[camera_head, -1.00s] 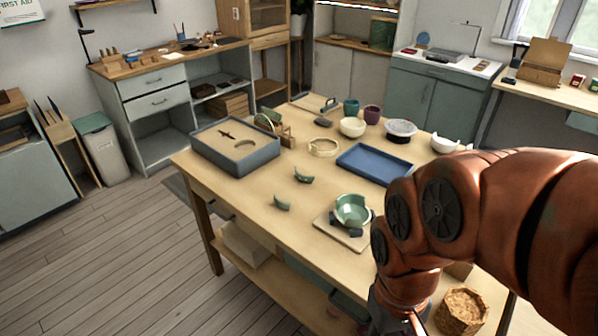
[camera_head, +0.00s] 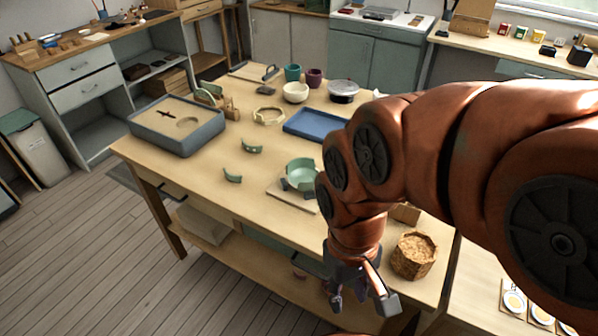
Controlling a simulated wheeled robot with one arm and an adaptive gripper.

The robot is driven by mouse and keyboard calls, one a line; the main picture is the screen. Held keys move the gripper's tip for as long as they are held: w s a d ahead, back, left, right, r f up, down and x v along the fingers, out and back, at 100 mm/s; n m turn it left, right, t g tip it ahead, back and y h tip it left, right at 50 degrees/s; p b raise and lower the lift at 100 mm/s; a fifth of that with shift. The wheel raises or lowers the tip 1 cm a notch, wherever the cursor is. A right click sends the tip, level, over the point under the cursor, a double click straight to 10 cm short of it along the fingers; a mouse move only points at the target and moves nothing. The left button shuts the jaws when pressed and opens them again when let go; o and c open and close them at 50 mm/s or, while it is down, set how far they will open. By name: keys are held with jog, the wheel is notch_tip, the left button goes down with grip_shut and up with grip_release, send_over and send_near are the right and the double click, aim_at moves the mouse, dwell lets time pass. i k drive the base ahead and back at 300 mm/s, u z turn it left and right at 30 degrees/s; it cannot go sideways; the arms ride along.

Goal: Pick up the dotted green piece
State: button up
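Two small curved green pieces lie apart on the wooden table, one farther back (camera_head: 251,147) and one nearer the front edge (camera_head: 232,175). They are too small to tell which is dotted. A green bowl (camera_head: 302,173), apparently with part of its wall gone, sits in dark supports on a board. My gripper (camera_head: 362,304) is low at the bottom of the head view, in front of the table's near edge. Its fingers are spread with nothing seen between them. It is well to the right of both loose pieces and nearer the camera.
A grey-blue sand tray (camera_head: 190,138) stands at the table's left end. A blue tray (camera_head: 312,126) is partly behind my arm. A cork-like round container (camera_head: 414,257) stands near my gripper. Cups and bowls stand at the back. The table around the green pieces is clear.

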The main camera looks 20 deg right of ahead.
aim_at(248, 148)
jog(key=u, duration=0.05)
jog(key=k, duration=0.3)
jog(key=u, duration=0.9)
jog(key=i, duration=1.25)
jog(key=z, duration=0.2)
